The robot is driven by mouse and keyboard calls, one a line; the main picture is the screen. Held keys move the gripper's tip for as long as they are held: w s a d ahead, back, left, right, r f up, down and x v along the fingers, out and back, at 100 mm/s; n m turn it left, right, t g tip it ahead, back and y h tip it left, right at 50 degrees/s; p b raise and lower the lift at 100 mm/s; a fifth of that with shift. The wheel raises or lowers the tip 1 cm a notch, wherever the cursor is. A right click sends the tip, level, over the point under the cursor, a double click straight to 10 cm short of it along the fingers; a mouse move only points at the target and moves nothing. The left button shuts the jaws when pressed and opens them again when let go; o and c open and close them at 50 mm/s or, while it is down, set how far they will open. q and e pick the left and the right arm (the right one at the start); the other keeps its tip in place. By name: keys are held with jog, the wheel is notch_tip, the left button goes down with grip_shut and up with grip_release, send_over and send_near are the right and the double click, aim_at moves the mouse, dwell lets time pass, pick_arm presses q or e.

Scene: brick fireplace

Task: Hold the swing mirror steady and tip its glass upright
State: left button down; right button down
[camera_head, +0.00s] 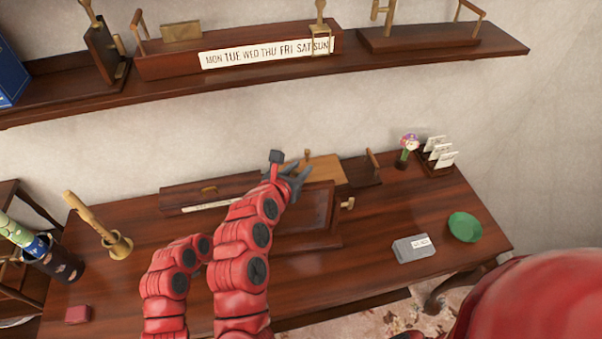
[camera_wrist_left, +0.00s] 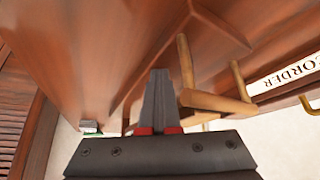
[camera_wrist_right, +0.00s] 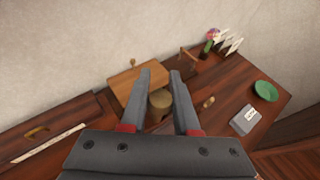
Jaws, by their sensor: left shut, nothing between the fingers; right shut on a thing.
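What I take to be the swing mirror (camera_head: 312,212) is a dark framed wooden panel on the desk, with a brass fitting at its right side. Its glass face is not visible. My right gripper (camera_head: 287,170) is at the panel's far edge. In the right wrist view its fingers (camera_wrist_right: 161,82) stand apart around a round brass knob (camera_wrist_right: 160,103), shut on it. Whether the knob belongs to the mirror is hard to tell. My left gripper (camera_wrist_left: 158,75) is shut and empty close to reddish-brown wood in the left wrist view. In the head view it is hidden.
A tan board (camera_head: 323,170) and a dark wooden block with a post (camera_head: 362,172) lie behind. A flower (camera_head: 408,148), card rack (camera_head: 437,157), grey box (camera_head: 413,248) and green bowl (camera_head: 464,227) stand right.

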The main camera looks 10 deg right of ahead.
aim_at(294, 176)
pick_arm(q)
jog(key=shift+s+a+f, duration=0.15)
jog(key=shift+s+f, duration=0.1)
jog(key=shift+f, duration=0.1)
pick_arm(e)
jog(key=c, duration=0.7)
grip_release()
jog(key=shift+o, duration=0.2)
pick_arm(q)
jog(key=shift+w+r, duration=0.1)
pick_arm(e)
jog(key=shift+v, duration=3.9)
jog(key=shift+d, duration=0.2)
